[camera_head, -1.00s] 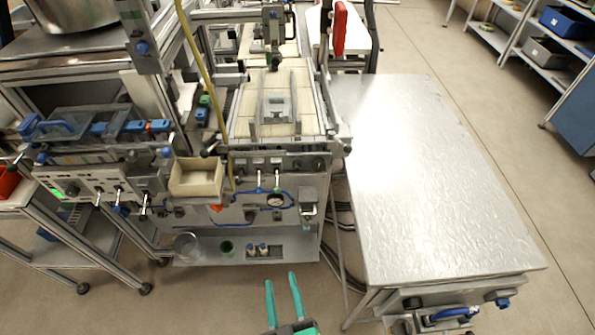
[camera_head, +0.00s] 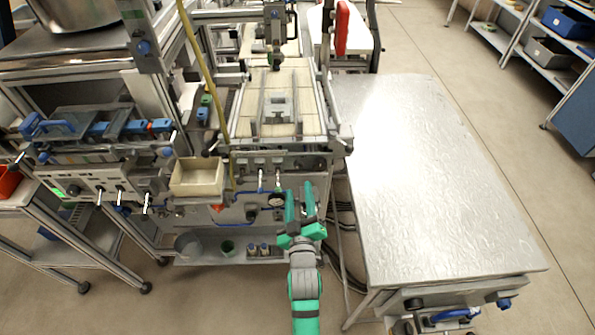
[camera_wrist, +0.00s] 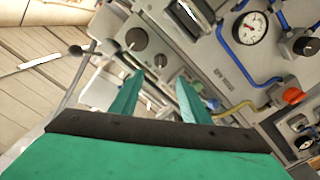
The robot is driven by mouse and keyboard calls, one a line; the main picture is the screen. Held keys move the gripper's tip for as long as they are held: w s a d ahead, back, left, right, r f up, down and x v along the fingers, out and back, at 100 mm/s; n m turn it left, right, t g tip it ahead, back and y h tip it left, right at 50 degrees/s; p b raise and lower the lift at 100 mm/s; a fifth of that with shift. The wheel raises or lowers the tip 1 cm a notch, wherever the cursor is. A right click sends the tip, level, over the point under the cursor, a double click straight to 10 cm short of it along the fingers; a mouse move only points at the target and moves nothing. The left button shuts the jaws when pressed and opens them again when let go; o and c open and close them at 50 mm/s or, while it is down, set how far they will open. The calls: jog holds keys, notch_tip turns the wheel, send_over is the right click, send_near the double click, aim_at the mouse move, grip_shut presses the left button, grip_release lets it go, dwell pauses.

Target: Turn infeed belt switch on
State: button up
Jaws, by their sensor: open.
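My gripper (camera_head: 299,195) is open and empty in front of the machine's front panel, just right of the pressure gauge (camera_head: 276,200). Its two green fingers also show in the wrist view (camera_wrist: 156,90), pointing at the panel. The head view shows small switches (camera_head: 260,162) on the upper strip of the panel and a dark knob (camera_head: 312,163) at its right end. The wrist view shows round dark knobs (camera_wrist: 137,39) beyond the fingertips, and the gauge (camera_wrist: 250,28) at upper right. Labels are too small to read, so I cannot tell which one is the infeed belt switch.
A beige bin (camera_head: 197,178) hangs left of the panel. Blue tubing (camera_wrist: 228,50) runs over the panel around the gauge. A metal table (camera_head: 430,180) stands at right. A control box with several toggles (camera_head: 98,190) is at left.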

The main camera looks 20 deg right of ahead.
aim_at(297, 167)
jog(key=x, duration=0.9)
jog(key=shift+w, duration=0.1)
jog(key=c, duration=1)
